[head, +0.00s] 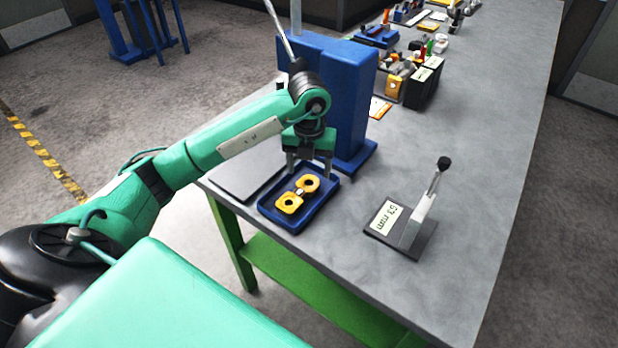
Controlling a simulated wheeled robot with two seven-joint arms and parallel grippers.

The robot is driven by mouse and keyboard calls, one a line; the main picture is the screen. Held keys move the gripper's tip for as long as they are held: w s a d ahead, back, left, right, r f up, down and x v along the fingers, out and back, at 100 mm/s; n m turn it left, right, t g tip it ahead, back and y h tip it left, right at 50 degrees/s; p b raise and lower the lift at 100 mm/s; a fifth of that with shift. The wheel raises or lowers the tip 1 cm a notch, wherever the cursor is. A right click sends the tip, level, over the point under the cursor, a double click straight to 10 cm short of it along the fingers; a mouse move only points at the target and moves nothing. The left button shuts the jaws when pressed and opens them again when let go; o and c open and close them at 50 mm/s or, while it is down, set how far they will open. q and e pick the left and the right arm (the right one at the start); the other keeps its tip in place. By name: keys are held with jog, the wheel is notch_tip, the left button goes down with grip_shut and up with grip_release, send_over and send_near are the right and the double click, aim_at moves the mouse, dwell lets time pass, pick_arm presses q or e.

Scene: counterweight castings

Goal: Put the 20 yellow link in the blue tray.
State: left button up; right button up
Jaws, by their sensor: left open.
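A yellow link (289,203) with two round holes lies inside the blue tray (304,224) near the table's front left corner. No number can be read on the link. My left gripper (309,170) points down over the back part of the tray, just behind the link. Its fingers are apart with nothing seen between them. I cannot tell how far its fingertips are above the tray. My right gripper does not show.
A tall blue stand (340,95) rises right behind my left gripper. A dark flat plate (247,172) lies left of the tray. A lever fixture with a "63 mm" label (385,217) stands to the right. Black bins (424,85) and small parts are farther back. The table's right side is clear.

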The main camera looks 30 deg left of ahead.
aim_at(309, 183)
pick_arm(q)
notch_tip(309, 183, up, 8)
jog(key=shift+f, duration=0.2)
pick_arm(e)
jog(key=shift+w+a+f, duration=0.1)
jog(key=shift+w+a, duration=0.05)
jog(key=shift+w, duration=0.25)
